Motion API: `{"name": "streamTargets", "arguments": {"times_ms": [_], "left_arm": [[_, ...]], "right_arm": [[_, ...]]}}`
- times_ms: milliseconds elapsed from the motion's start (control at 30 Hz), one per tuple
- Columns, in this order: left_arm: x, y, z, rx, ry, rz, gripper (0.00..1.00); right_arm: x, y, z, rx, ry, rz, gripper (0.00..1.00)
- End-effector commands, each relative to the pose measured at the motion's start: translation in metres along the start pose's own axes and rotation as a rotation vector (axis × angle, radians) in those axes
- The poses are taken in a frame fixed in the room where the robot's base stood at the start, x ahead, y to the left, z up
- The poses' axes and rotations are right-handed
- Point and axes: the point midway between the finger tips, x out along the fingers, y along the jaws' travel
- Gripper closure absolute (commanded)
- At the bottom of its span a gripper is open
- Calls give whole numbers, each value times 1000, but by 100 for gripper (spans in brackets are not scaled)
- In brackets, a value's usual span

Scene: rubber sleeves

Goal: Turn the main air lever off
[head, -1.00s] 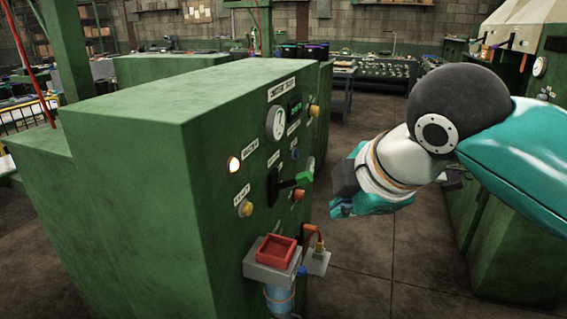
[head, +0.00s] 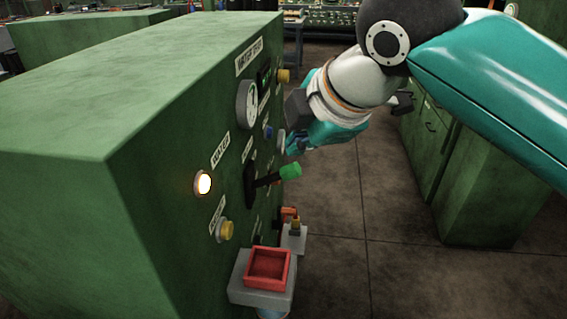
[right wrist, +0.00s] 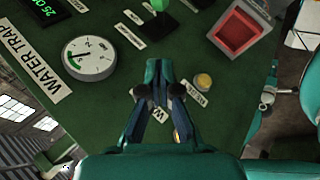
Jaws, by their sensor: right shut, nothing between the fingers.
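The lever is a dark arm with a green knob (head: 290,170) that sticks out from a black slotted plate (head: 250,185) on the green panel. Its green knob also shows at the top edge of the right wrist view (right wrist: 160,4). My right gripper (head: 291,146) is just above and beyond the knob in the head view, close to the panel and apart from the knob as far as I can see. In the right wrist view its teal fingers (right wrist: 158,66) are together and empty. My left gripper is not in view.
The green cabinet (head: 90,110) carries a round gauge (head: 247,104), a lit lamp (head: 204,183) and a yellow button (head: 226,230). A red square tray (head: 268,266) juts out below the lever. Open floor (head: 335,225) lies to the right, before another green cabinet (head: 490,195).

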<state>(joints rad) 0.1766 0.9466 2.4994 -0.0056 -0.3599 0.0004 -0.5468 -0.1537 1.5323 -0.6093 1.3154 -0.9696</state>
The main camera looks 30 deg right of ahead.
Motion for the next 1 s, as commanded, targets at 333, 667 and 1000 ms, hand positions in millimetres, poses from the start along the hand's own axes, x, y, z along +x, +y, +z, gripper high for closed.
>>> {"name": "streamTargets", "arguments": {"times_ms": [333, 667, 1000], "left_arm": [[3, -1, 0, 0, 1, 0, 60], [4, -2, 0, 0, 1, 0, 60], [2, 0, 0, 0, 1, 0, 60]], "right_arm": [[29, 0, -1, -3, -2, -4, 100], [95, 0, -1, -4, -1, -6, 100], [127, 1, 23, -2, 2, -2, 100]]}}
